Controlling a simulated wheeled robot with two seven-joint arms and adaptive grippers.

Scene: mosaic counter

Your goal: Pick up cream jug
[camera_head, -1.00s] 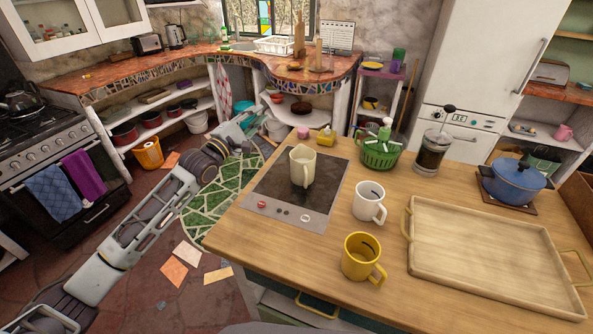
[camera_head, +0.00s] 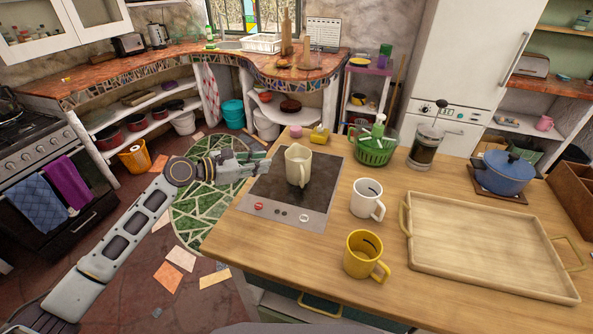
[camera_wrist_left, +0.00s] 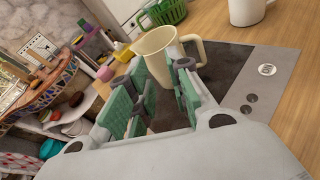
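The cream jug (camera_head: 298,166) stands upright on the dark hob (camera_head: 322,182) on the wooden counter. In the left wrist view the jug (camera_wrist_left: 159,52) is just beyond the fingertips, with its handle to the right. My left gripper (camera_head: 258,165) is at the hob's left edge, to the left of the jug. In the left wrist view its green-padded fingers (camera_wrist_left: 150,95) are spread apart with nothing between them near the palm. The fingertips look close to the jug; I cannot tell whether they touch. My right gripper is not in view.
A white mug (camera_head: 367,199) and a yellow mug (camera_head: 364,254) stand right of the hob. A wooden tray (camera_head: 490,285) lies farther right. A green basket (camera_head: 374,153), a French press (camera_head: 425,150) and a blue pot (camera_head: 504,173) stand behind.

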